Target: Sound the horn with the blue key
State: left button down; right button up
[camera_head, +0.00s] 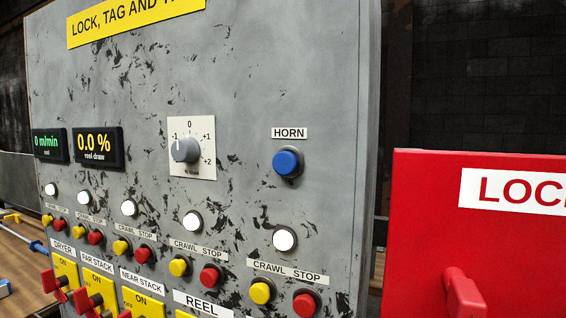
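The blue horn key (287,163) is a round blue push button on the grey control panel (290,60), under a white label (289,133) reading HORN. It is right of the grey rotary draw knob (186,150) and above a white round lamp (284,239). Nothing covers the blue key. Neither of my grippers can be made out in the head view.
Yellow and red buttons marked CRAWL and STOP run along the panel's lower part, with red-handled switches (56,281) at lower left. A red box (430,215) with a handle stands at the right, close to the panel's edge.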

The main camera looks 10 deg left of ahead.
aim_at(284, 163)
jog(key=u, duration=1.1)
jog(key=k, duration=0.9)
jog(key=z, duration=1.7)
